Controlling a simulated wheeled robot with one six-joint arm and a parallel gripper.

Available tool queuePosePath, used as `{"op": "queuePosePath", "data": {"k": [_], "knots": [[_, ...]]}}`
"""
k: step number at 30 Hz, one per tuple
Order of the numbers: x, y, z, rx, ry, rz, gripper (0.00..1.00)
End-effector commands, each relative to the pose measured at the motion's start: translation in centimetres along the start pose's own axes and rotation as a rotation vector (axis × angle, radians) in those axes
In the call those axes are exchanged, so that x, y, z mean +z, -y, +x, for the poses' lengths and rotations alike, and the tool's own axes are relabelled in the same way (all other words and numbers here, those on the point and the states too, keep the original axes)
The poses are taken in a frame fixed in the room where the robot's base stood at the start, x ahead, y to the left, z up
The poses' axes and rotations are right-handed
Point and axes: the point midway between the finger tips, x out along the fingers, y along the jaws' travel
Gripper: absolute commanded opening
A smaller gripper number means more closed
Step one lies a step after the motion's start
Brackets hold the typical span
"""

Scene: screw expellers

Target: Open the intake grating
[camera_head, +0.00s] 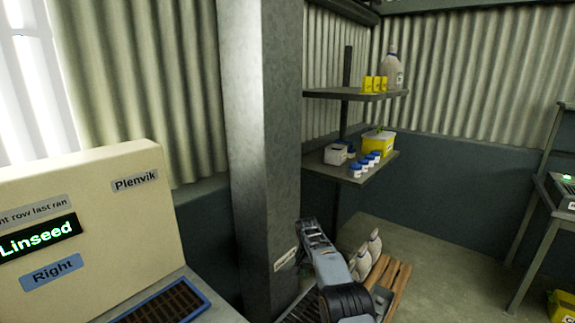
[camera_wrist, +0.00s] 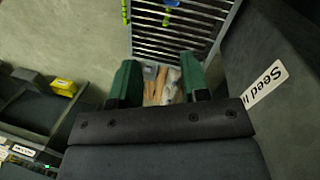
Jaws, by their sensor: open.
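The intake grating is a panel of parallel metal bars in a pale frame. In the wrist view the grating (camera_wrist: 180,46) lies just beyond my fingertips, at the top middle. In the head view a dark slatted part of it (camera_head: 300,308) shows at the bottom, partly behind my arm. Bright yellow-green pieces (camera_wrist: 169,10) show at its far end, cut off by the picture edge. My gripper (camera_wrist: 160,80) has its two green fingers apart with nothing held between them. In the head view my gripper (camera_head: 312,230) is beside the grey pillar. I cannot tell whether the grating is raised.
The grey pillar (camera_head: 262,130) bears a seed label (camera_wrist: 265,86). A pallet (camera_head: 396,290) with pale sacks (camera_head: 366,255) stands right of my arm. Shelves (camera_head: 345,95) hold bottles and boxes. A cream machine (camera_head: 90,220) is at left.

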Motion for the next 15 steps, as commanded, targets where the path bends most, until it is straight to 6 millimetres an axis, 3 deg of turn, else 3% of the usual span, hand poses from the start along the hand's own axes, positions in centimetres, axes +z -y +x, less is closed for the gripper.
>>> {"op": "queuePosePath", "data": {"k": [8, 11, 15], "knots": [[2.5, -2.1, -1.9, -0.029, 0.006, -0.157, 0.42], [4.6, -4.0, -4.1, -0.052, -0.006, -0.226, 0.42], [9.0, -7.5, -7.7, -0.088, -0.039, -0.315, 0.42]]}}
